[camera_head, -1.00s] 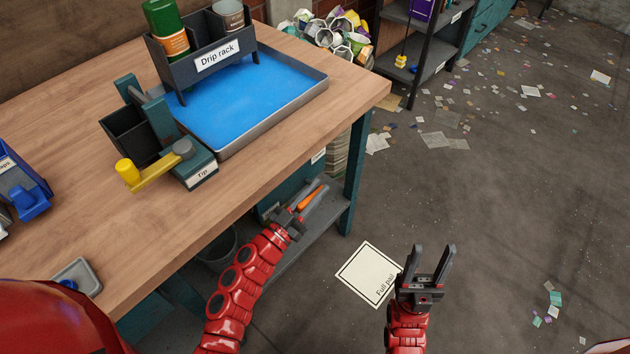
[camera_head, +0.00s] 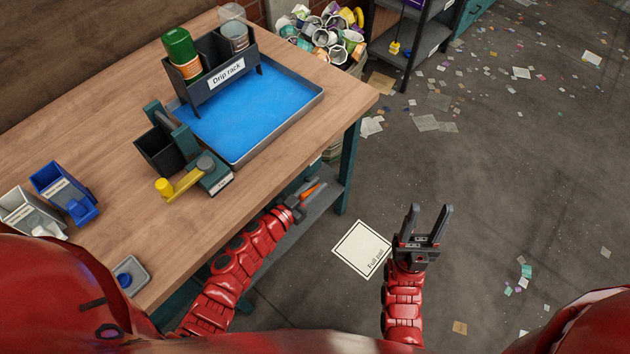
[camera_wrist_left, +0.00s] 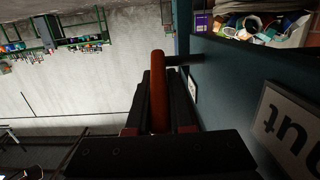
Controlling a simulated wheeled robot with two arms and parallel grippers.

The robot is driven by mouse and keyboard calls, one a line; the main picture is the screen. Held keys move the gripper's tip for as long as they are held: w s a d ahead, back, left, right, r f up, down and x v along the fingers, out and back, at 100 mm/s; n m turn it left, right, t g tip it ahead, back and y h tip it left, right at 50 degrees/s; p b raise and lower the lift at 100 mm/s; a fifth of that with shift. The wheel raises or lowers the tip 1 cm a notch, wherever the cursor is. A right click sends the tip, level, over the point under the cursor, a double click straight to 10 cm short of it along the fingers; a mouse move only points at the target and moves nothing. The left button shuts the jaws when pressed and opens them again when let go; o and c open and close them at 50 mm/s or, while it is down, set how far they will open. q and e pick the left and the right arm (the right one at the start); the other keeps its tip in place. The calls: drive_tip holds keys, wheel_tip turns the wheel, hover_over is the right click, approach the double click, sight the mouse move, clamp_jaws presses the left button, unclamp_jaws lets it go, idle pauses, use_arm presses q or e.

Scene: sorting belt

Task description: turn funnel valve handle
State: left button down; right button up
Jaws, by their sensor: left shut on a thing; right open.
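The valve handle is an orange-red bar (camera_wrist_left: 158,85) in the left wrist view, with a short dark stem running right to a teal wall (camera_wrist_left: 225,75). It lies between the dark fingers of my left gripper (camera_wrist_left: 160,110), which is shut on it. In the head view, my left gripper (camera_head: 298,202) is below the table's right front edge, with a bit of the orange handle (camera_head: 309,190) showing at its fingers. The funnel itself cannot be made out. My right gripper (camera_head: 427,224) is open and empty, over the floor.
The wooden table (camera_head: 110,170) carries a drip rack (camera_head: 222,82) with cans, a blue tray (camera_head: 245,115), a tip device with a yellow-knobbed lever (camera_head: 180,187), and small bins (camera_head: 62,185). A white floor mat (camera_head: 361,249) lies by my right gripper. Scraps litter the floor.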

use_arm(q)
drive_tip(key=c, duration=0.8)
unclamp_jaws()
drive_tip(key=shift+s+a, duration=0.25)
drive_tip(key=p+v, duration=0.2)
drive_tip(key=v, duration=0.4)
drive_tip(key=shift+s+a, duration=0.2)
drive_tip(key=shift+s, duration=0.2)
drive_tip(key=shift+c, duration=0.2)
